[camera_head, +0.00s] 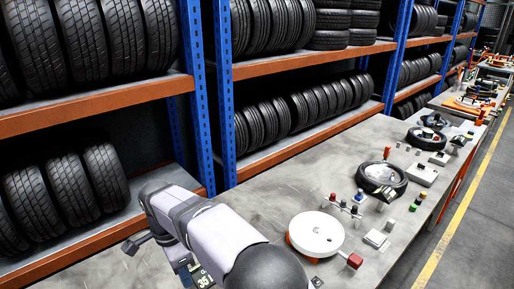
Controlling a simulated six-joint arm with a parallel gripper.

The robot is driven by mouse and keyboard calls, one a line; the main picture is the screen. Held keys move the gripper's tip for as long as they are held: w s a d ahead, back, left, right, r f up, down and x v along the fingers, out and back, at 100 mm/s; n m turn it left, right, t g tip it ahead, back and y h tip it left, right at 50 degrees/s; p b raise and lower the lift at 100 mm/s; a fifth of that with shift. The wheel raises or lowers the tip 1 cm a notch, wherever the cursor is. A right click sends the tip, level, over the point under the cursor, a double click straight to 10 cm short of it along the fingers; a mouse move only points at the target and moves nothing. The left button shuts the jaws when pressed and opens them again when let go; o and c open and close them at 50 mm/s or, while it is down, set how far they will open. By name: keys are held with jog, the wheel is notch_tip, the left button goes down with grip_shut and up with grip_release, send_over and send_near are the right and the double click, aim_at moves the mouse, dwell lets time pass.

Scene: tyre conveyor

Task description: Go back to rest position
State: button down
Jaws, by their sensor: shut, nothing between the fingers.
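My arm reaches from the bottom of the view toward the left, over the near end of the grey worktop (265,195). My gripper (130,247), small and dark, shows at the left end of the arm, beside the lowest shelf's front edge. It is shut and holds nothing. A round white disc (316,234) with an orange edge lies on the worktop to the right of my arm. A black tyre (402,183) lies flat farther along the worktop, well away from my gripper.
Blue-post racks with orange beams (100,102) hold rows of tyres along the left and back. Small coloured knobs (345,206) and a red-ended part (354,261) stand near the disc. A dark display box (203,277) is partly hidden by my arm.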

jog(key=d+f+n+b, duration=0.1)
jog(key=d+f+n, duration=0.15)
jog(key=d, duration=0.85)
jog(key=d+f+n+b, duration=0.1)
jog(key=d+n, duration=0.2)
jog(key=d, duration=0.8)
jog(key=s+d+f+n+b, duration=0.1)
jog(key=s+d+f+n, duration=0.1)
jog(key=s+d, duration=0.4)
jog(key=s+d+f+n, duration=0.2)
jog(key=s+d+f, duration=0.2)
jog(key=s+d, duration=0.3)
jog(key=shift+d+f+n+y+b, duration=0.35)
jog(key=shift+d+y+b, duration=0.05)
jog(key=shift+d, duration=0.1)
